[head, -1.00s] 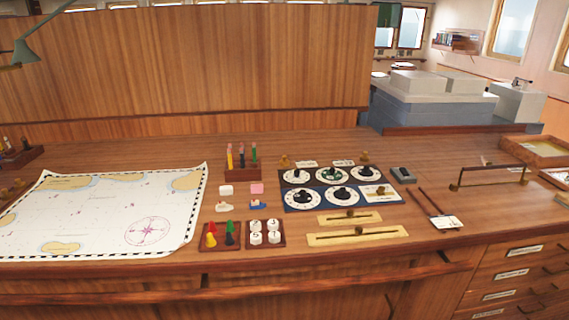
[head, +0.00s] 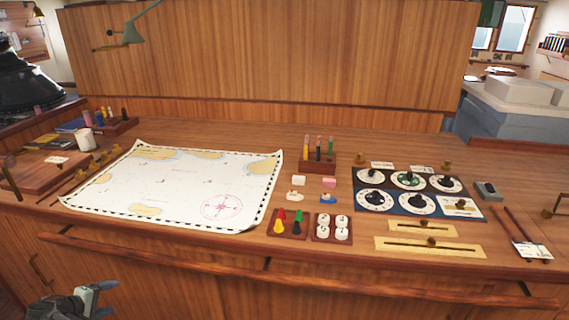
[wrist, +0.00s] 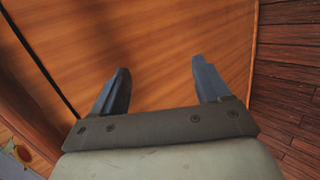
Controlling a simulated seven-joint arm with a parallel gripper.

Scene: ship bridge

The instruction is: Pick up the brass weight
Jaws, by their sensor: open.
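Several small brass pieces could be the brass weight; I cannot tell which. One brass piece (head: 362,160) stands behind the dial panel's left part, and another brass piece (head: 446,166) stands behind its right part. More small brass pieces (head: 103,158) sit in a row beside the chart's left edge. My gripper (head: 110,298) is at the lower left of the head view, in front of the desk and below its top. In the wrist view my gripper (wrist: 161,75) is open and empty, with wood panelling behind it. No brass weight shows in the wrist view.
A sea chart (head: 190,180) covers the desk's left middle. A dial panel (head: 408,190), a pen holder (head: 318,162) and small trays with pegs (head: 287,223) and white discs (head: 333,228) stand to its right. A wooden rail (head: 250,276) runs along the desk front.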

